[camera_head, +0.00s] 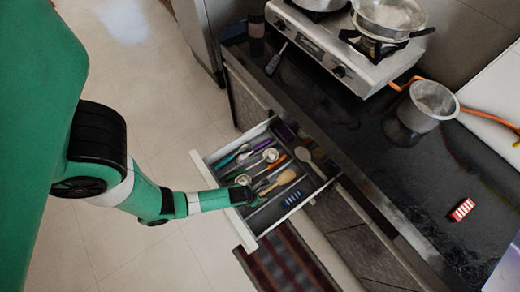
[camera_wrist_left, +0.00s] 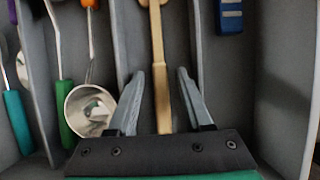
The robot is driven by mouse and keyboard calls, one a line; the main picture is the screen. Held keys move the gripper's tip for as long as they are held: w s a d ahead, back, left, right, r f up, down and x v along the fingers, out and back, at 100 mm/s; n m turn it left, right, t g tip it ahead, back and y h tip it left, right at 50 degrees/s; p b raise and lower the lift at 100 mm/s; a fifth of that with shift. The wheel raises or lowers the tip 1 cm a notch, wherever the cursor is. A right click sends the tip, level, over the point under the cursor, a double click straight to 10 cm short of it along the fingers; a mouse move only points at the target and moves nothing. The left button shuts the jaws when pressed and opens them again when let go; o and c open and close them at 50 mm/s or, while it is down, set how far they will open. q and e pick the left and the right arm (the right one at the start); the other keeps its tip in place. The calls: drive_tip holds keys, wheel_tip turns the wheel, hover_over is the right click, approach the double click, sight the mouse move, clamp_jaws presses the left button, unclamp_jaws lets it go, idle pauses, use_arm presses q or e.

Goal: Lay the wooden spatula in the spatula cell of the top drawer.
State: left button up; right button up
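The wooden spatula (camera_head: 279,182) lies in a long compartment of the open top drawer (camera_head: 249,235), with a tan head and a thin handle. In the left wrist view, its pale handle (camera_wrist_left: 158,70) lies between two grey dividers. My left gripper (camera_head: 252,196) is at the drawer's front end, over the handle's end. In the left wrist view the fingers of the left gripper (camera_wrist_left: 161,100) stand apart, one each side of the handle, with gaps showing. Whether the fingertips are level with the handle is hard to tell. The right gripper is not seen.
A metal ladle cup (camera_wrist_left: 90,110) sits left of the gripper. A blue item (camera_head: 292,198) lies in the compartment to the right. Other utensils fill the left compartments. The dark counter (camera_head: 365,145) holds a stove (camera_head: 330,45), a pot (camera_head: 428,105) and a red item (camera_head: 462,209).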

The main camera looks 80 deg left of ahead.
use_arm(q)
drive_tip(key=p+v, duration=0.7)
drive_tip(key=v, duration=0.6)
drive_tip(key=shift+w+r, duration=0.15)
